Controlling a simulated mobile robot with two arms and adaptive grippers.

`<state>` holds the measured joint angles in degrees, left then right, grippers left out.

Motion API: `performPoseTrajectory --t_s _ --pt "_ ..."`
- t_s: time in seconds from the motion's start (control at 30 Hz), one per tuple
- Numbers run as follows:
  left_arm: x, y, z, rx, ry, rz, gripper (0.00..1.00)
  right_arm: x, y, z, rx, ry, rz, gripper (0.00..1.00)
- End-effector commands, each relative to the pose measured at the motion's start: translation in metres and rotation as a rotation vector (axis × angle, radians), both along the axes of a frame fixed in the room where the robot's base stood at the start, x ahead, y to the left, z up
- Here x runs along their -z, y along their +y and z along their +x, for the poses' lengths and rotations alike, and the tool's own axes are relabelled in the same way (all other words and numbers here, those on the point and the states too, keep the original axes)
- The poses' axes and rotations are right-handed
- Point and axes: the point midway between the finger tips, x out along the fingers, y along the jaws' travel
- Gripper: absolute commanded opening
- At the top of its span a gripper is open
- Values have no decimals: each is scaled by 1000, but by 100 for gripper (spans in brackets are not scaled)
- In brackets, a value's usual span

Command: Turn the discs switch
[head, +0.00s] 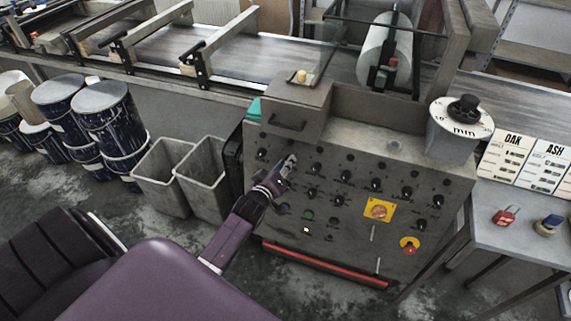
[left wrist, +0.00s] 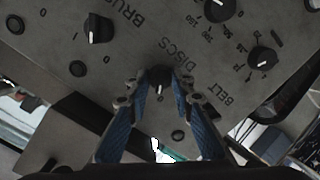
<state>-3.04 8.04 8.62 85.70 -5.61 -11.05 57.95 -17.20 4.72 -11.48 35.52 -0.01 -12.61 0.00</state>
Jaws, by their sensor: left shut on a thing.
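The control panel (head: 330,215) is the grey front of a machine with rows of black knobs. In the left wrist view the panel appears upside down, and the discs switch (left wrist: 160,78), a small black knob, is beside the printed word DISCS. My left gripper (left wrist: 159,85) has its blue fingers on either side of this knob, shut on it. In the head view my left gripper (head: 290,162) reaches the upper left of the panel and hides the switch. My right gripper is in neither view.
Other black knobs sit close by, including the one at BRUSH (left wrist: 98,28) and the one at BELT (left wrist: 262,58). A red emergency button (head: 409,246) is lower right on the panel. Two grey bins (head: 205,180) stand left of the machine. A red bar (head: 325,264) runs along its foot.

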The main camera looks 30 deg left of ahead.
Motion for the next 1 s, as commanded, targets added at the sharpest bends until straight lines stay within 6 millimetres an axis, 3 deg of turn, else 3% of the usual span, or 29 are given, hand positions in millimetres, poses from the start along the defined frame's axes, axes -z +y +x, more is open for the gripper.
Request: performPoseTrajectory --t_s 0.43,1.0 --pt "-1 -1 0 24 32 131 0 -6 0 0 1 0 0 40" --pt "1 -2 0 116 152 627 0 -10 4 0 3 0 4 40"
